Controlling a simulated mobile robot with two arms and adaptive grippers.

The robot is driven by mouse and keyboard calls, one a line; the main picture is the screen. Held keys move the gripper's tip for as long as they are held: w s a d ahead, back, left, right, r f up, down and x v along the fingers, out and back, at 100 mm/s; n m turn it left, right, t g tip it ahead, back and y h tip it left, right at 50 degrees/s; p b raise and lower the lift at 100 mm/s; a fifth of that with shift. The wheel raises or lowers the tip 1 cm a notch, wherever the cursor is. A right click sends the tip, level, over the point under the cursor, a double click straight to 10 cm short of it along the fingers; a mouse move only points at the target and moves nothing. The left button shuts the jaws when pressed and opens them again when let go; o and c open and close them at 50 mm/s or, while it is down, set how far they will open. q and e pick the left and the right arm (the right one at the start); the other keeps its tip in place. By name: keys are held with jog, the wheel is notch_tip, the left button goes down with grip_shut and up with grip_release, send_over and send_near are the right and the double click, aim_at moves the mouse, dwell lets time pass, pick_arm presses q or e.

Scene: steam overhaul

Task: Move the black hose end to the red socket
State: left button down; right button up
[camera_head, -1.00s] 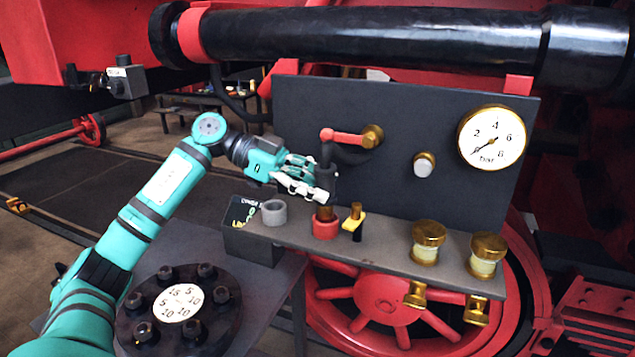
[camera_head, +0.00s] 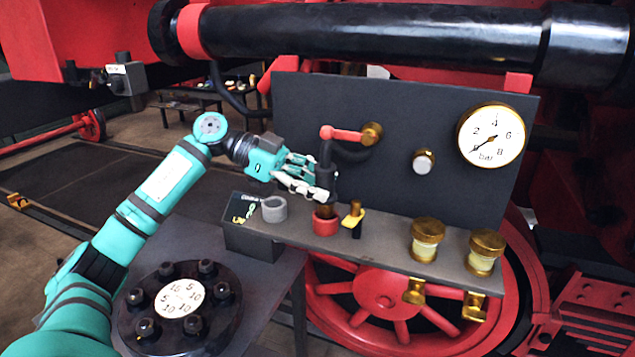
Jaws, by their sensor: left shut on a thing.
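The black hose (camera_head: 348,154) curves from the brass fitting on the dark panel and bends down to its end. My left gripper (camera_head: 324,190) is shut on the black hose end (camera_head: 326,172), which points downward. The red socket (camera_head: 325,226) is a short ring on the grey shelf, directly below the gripper. A brownish tip (camera_head: 325,211) shows at the mouth of the red socket, under the hose end; I cannot tell how deep it sits. The grey socket (camera_head: 274,209) stands to the left. My right gripper is not in view.
A brass piece with a yellow tag (camera_head: 354,218) stands close right of the red socket. A red-handled brass valve (camera_head: 348,137), a pressure gauge (camera_head: 491,136) and brass-capped cups (camera_head: 427,239) lie further right or above. A round bolted flange (camera_head: 180,330) sits below left.

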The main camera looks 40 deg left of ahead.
pick_arm(q)
jog(key=shift+f+p, duration=0.3)
jog(key=shift+f, duration=0.05)
dwell(0.6)
jog(key=shift+f, duration=0.15)
jog(key=shift+f, duration=0.3)
dwell(0.4)
jog(key=shift+f, duration=0.45)
jog(key=c, duration=0.8)
grip_release()
jog(key=shift+o, duration=0.2)
jog(key=shift+f, duration=0.1)
jog(key=v, duration=1.2)
